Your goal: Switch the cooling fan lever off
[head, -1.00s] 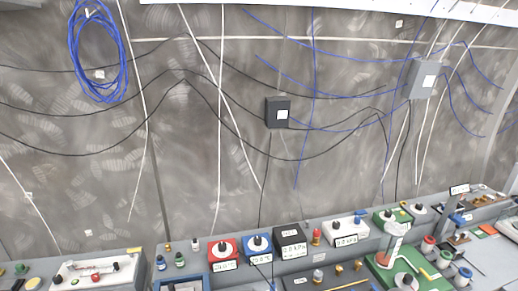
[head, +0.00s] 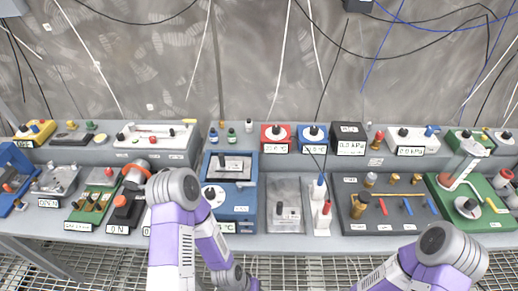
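I cannot tell which control is the cooling fan lever, as the small labels are not legible. In the head view a white stand (head: 319,205) with blue and red handles stands right of centre. A grey metal plate (head: 285,188) with a small black-topped control lies just left of it. A dark panel (head: 352,184) with brass fittings and red and blue handles lies to the right. My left arm rises at lower left, bends at its grey elbow joint and runs back down. My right arm shows at lower right. Neither gripper is in the picture.
The grey bench (head: 270,243) is crowded with devices. A blue box (head: 244,197) stands at centre, a green unit (head: 486,215) at right. Red (head: 276,132) and blue (head: 312,132) dial boxes stand on the raised back shelf. Cables hang on the wall behind; metal grating is below the front edge.

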